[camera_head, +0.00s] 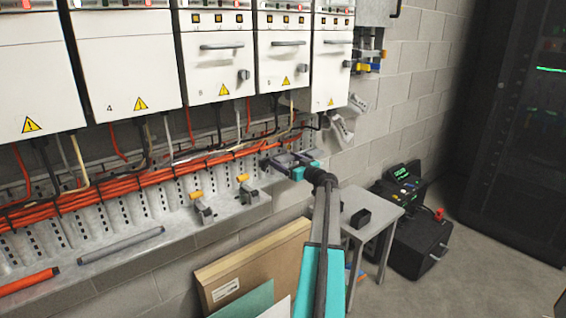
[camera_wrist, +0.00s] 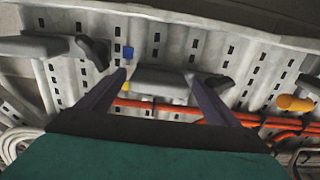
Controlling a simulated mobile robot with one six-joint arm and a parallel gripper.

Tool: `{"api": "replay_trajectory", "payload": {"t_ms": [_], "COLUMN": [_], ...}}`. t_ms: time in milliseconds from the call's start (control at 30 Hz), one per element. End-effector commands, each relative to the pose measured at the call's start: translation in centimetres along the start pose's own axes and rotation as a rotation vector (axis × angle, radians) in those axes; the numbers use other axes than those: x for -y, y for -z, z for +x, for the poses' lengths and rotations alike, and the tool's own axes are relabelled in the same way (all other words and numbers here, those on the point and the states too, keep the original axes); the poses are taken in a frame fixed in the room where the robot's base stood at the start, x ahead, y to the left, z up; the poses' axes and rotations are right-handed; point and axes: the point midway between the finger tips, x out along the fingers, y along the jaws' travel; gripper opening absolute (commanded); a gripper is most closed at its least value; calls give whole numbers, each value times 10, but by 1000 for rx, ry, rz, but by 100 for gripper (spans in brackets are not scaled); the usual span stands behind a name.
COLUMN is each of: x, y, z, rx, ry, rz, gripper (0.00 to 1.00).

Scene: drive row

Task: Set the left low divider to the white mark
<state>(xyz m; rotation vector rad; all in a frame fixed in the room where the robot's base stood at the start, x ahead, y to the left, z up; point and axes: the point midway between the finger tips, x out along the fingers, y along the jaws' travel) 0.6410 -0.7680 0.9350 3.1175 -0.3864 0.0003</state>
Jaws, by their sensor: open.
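My gripper (camera_head: 280,163) is above the right end of the slotted metal tray, below the cabinets. It is open in the wrist view (camera_wrist: 160,78), with one finger on each side of a grey divider block (camera_wrist: 163,80). Whether the fingers touch the block cannot be told. A second grey block with a dark knob (camera_wrist: 48,48) is at the left of the wrist view. Two grey fittings with orange knobs, the left one (camera_head: 204,210) and the right one (camera_head: 249,193), stand on the tray's front. Small blue (camera_wrist: 127,53) and yellow (camera_wrist: 127,86) marks show. I cannot make out a white mark.
Orange cables (camera_head: 110,190) run along the tray behind the fittings. White cabinets (camera_head: 212,60) hang above. A grey rod (camera_head: 120,245) lies on the front ledge. A small table (camera_head: 385,212) and a black case (camera_head: 420,240) stand at the right.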

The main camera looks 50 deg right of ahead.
Motion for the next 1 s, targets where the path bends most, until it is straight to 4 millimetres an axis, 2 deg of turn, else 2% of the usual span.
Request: {"api": "replay_trajectory", "payload": {"t_ms": [167,367,1000], "x": [0,0,2], "y": [0,-1,-1], "z": [-6,-24,-116], "rx": [0,0,0], "ry": [-1,-2,-1], "rz": [0,0,-1], "gripper": [85,85,85]}}
